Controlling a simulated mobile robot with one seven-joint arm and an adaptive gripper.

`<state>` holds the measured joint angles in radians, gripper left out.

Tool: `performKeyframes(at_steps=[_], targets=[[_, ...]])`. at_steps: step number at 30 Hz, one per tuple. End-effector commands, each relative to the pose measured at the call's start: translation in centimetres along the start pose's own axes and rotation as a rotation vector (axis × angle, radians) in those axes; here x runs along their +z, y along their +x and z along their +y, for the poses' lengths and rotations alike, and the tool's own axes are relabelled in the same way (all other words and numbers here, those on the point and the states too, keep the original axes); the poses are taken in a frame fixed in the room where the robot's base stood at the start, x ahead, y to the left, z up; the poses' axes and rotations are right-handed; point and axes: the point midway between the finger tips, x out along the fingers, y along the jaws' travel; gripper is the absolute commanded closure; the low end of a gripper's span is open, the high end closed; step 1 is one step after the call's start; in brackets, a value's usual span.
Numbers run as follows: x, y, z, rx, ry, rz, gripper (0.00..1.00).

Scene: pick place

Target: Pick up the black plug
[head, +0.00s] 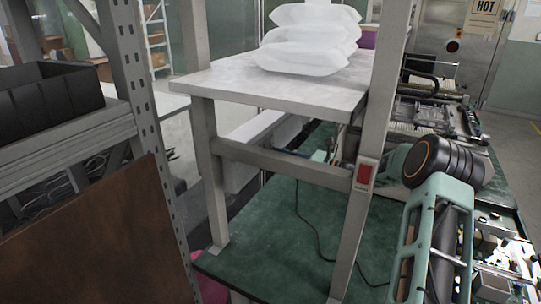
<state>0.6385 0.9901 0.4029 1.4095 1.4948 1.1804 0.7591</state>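I cannot make out a black plug in the head view. A thin black cable (312,226) hangs and runs across the green surface under the white-topped bench, but no plug shows clearly on it. Small blue and pale items (322,154) lie at the back under the bench top, too small to tell apart. My teal and dark arm shows at the right, in front of the equipment. My gripper is not visible in this view.
White bags (310,40) are stacked on the bench top (235,82). Grey bench posts (209,165) and a crossbar (280,163) frame the green surface (285,250). A metal rack (150,130) with a black bin (50,100) stands left. Machinery (435,110) crowds the right.

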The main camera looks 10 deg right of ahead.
Motion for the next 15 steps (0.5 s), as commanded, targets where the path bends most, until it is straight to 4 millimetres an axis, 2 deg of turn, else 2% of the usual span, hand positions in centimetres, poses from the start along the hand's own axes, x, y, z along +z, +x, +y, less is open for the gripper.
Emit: performKeyframes(at_steps=[6, 10, 13, 15], targets=[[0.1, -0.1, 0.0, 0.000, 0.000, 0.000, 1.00], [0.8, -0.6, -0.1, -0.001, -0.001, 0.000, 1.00], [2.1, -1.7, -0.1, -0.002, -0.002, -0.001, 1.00], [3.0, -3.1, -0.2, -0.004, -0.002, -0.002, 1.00]])
